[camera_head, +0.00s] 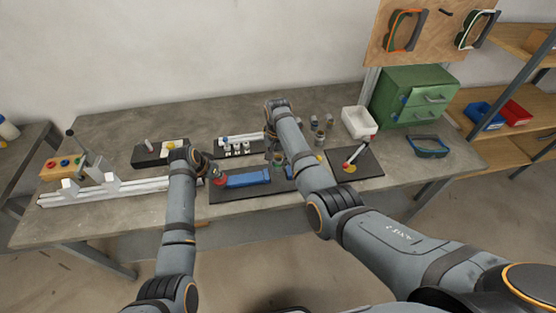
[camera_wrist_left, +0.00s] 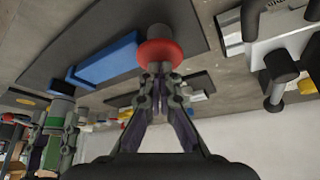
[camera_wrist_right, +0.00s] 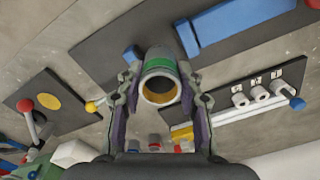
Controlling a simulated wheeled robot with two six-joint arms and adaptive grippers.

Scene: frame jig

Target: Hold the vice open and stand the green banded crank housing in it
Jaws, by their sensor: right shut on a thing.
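The blue vice (camera_head: 248,180) lies on a black mat (camera_head: 228,196) in the middle of the bench. Its red round knob (camera_head: 218,181) is at its left end. My left gripper (camera_head: 207,169) has its fingers close together at the red knob (camera_wrist_left: 159,54); the tips appear to touch it. My right gripper (camera_head: 277,156) is shut on the green banded crank housing (camera_wrist_right: 160,76), a grey tube with a green band and yellowish bore. The housing is over the mat, beside the end of the long blue block (camera_wrist_right: 240,25). Contact beneath it is hidden.
A rail with white blocks (camera_head: 115,187) is at the left. Behind the mat is a black plate with small white parts (camera_head: 238,150). At the right are a plate with a red-knobbed lever (camera_head: 355,155), a white bin (camera_head: 359,122) and green drawers (camera_head: 412,95).

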